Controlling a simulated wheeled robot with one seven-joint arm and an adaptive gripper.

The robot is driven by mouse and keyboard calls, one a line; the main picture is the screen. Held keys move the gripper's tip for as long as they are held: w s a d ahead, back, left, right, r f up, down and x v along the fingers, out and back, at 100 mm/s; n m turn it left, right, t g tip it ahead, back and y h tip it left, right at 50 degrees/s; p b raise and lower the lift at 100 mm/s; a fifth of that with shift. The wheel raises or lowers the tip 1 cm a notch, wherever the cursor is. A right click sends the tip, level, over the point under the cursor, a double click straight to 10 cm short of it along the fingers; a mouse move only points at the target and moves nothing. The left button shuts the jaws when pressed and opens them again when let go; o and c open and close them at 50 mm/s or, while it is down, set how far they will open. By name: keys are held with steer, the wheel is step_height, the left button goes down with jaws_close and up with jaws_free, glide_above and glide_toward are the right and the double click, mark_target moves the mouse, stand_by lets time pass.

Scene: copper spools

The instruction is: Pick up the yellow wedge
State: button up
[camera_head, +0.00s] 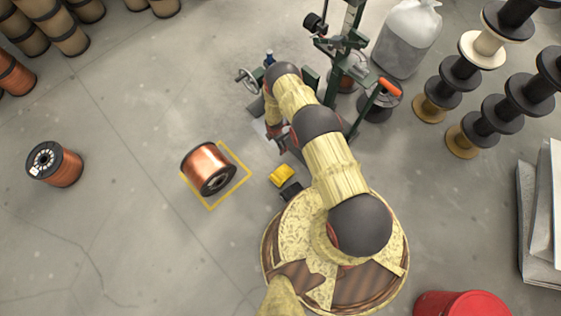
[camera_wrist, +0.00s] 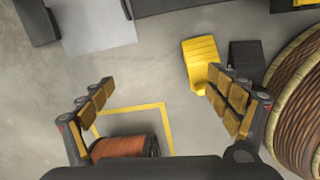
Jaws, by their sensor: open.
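The yellow wedge (camera_head: 282,175) lies on the concrete floor in the head view, left of my base and beside a black wedge (camera_head: 290,192). In the wrist view the yellow wedge (camera_wrist: 200,62) is at upper centre-right, with the black wedge (camera_wrist: 246,60) just right of it. My gripper (camera_wrist: 160,82) is open and empty, its two padded fingers spread wide. The right fingertip overlaps the wedge's lower end in the picture; I cannot tell the height gap. The wedge is not between the fingers. In the head view my arm largely hides the gripper.
A copper spool (camera_head: 207,165) lies in a yellow floor square, left of the wedge. Another copper spool (camera_head: 55,165) lies far left. A green machine (camera_head: 345,65) stands behind my arm, near a filled bag (camera_head: 405,40). Black spools (camera_head: 480,125) stand at right. The lower-left floor is clear.

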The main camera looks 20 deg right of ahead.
mark_target(280, 175)
steer(key=s+f+n, duration=0.1)
steer(key=s+f, duration=0.3)
steer(key=f, duration=0.1)
steer(key=s+a+f, duration=0.1)
steer(key=s+f, duration=0.3)
steer(key=s+f+n+b, duration=0.1)
steer(key=s+f, duration=0.3)
steer(key=f, duration=0.1)
steer(key=shift+a+f+n+g+y, duration=0.25)
steer(key=shift+f+n+g+y, duration=0.05)
steer(key=shift+f+g, duration=0.1)
step_height(280, 175, down, 2)
steer(key=shift+s+f+b, duration=0.1)
steer(key=shift+b, duration=0.9)
steer(key=f+b, duration=0.5)
steer(key=shift+w+a+f, duration=0.1)
steer(key=shift+w+a, duration=0.2)
steer(key=shift+c, duration=1.3)
steer(key=c, duration=1.5)
